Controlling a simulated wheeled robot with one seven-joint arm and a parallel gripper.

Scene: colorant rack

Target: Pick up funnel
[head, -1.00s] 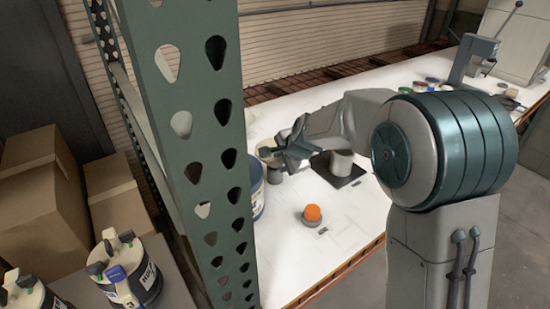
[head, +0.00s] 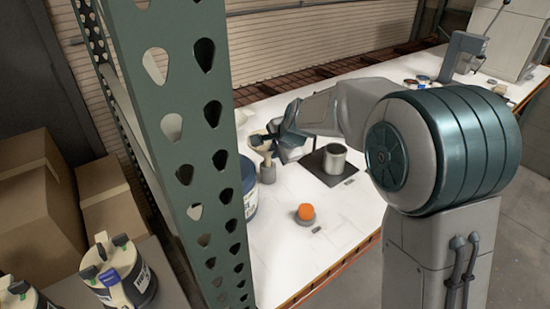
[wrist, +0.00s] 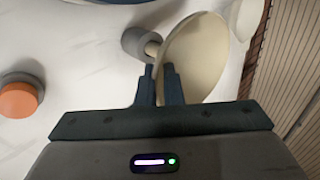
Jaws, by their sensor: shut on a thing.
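The cream funnel (head: 266,151) is upright above a small grey round holder (head: 267,174) in the head view, next to the blue bucket. In the wrist view the funnel (wrist: 197,58) shows as a wide pale cone. Its narrow stem points at the grey holder (wrist: 137,42); I cannot tell if the stem is still inside it. My gripper (head: 270,141) is at the funnel's rim. In the wrist view my gripper (wrist: 158,75) has its two dark fingers close together, shut on the funnel's near edge. Part of the rim is hidden behind the fingers.
A green perforated rack post (head: 185,130) stands close on the left. A blue bucket (head: 250,190) is beside it. A metal pot (head: 334,158) stands on a black plate (head: 313,163).

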